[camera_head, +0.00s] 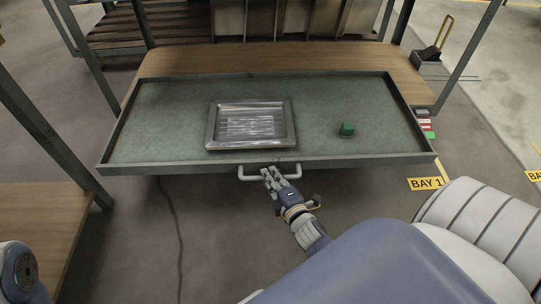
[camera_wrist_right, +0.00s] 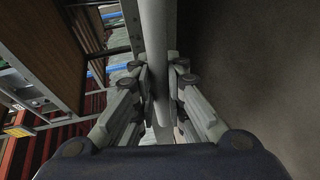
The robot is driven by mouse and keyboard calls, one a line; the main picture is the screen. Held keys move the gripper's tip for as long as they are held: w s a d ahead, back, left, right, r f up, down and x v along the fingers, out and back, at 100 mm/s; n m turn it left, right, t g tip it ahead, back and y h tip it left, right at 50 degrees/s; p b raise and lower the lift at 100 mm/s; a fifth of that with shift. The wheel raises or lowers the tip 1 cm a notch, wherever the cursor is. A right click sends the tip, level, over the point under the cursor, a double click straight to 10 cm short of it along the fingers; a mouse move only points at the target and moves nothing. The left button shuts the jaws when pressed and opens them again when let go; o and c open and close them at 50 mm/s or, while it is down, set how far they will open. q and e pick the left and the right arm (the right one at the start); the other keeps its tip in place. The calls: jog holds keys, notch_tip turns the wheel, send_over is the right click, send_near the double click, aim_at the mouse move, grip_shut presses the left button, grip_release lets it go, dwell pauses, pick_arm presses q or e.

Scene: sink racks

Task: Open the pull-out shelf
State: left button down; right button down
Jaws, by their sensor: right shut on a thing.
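The pull-out shelf (camera_head: 180,100) is a green-topped tray with a dark metal rim, and it stands out in front of the wooden rack board. A pale bar handle (camera_head: 250,178) is fixed to its front edge. In the right wrist view, the fingers of my right gripper (camera_wrist_right: 160,85) are closed on both sides of the handle bar (camera_wrist_right: 157,50). My left gripper is not in view; only a bit of what looks like my left arm shows at the lower left.
A metal tray (camera_head: 290,125) and a small green cube (camera_head: 347,129) lie on the shelf. Rack posts (camera_head: 40,125) and another wooden board (camera_head: 40,225) stand at the left. A yellow BAY 1 label (camera_head: 426,184) is on the floor at right. Floor in front of the shelf is mostly clear.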

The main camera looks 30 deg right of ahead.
jog(key=shift+s+a, duration=0.35)
jog(key=shift+s, duration=0.25)
jog(key=c, duration=1.6)
grip_release()
jog(key=v, duration=0.7)
jog(key=shift+s, duration=0.25)
jog(key=shift+a+r, duration=0.1)
